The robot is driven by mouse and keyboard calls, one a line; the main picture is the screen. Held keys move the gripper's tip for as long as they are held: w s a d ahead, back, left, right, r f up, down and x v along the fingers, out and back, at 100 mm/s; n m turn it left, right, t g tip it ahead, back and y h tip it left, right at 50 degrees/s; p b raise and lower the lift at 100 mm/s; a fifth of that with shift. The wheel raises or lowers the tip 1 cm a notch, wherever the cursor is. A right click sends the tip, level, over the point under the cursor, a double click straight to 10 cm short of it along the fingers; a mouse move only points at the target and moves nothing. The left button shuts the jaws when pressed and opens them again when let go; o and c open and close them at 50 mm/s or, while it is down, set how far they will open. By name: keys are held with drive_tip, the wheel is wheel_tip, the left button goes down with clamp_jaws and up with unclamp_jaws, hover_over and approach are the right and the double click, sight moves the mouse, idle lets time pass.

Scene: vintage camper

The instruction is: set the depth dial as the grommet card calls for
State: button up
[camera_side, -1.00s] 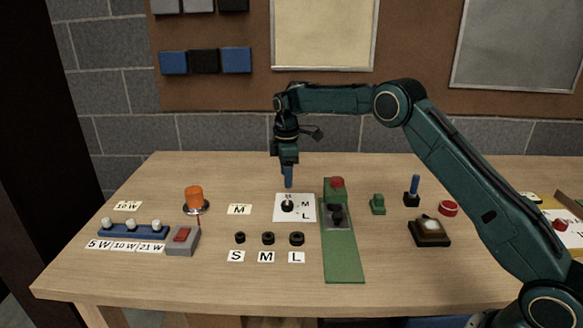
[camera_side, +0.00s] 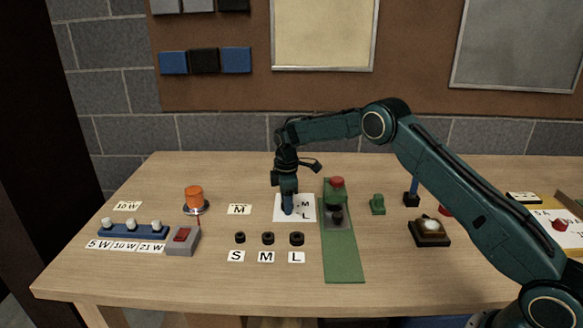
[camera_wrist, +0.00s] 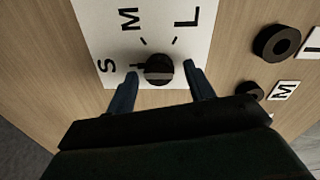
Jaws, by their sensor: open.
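The depth dial is a black knob (camera_wrist: 158,66) on a white plate (camera_wrist: 95,20) marked S, M and L. A dark mark at its left side lies toward S, so the dial appears to point at S. A small card reading M (camera_side: 239,209) lies left of the plate in the side view. My gripper (camera_wrist: 160,72) is open, pointing down, with one blue finger on each side of the knob. I cannot tell whether the fingers touch it. In the side view my gripper (camera_side: 288,210) hides the knob.
Black grommets (camera_side: 268,238) sit in a row in front, above S, M and L labels. A green fixture (camera_side: 342,262) with a red top stands close right of the plate. An orange lamp (camera_side: 194,194), a red-switch box (camera_side: 183,240) and a bulb strip (camera_side: 132,232) are at left.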

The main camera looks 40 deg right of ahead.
drive_tip(key=c, duration=1)
drive_tip(key=shift+o, duration=0.2)
drive_tip(key=shift+m, duration=0.5)
drive_tip(key=m, duration=0.5)
drive_tip(key=shift+w, duration=0.1)
drive_tip(key=m, duration=0.5)
drive_tip(key=shift+d+m, duration=0.1)
drive_tip(key=shift+m, duration=0.3)
drive_tip(key=o, duration=1)
drive_tip(key=shift+c, duration=0.2)
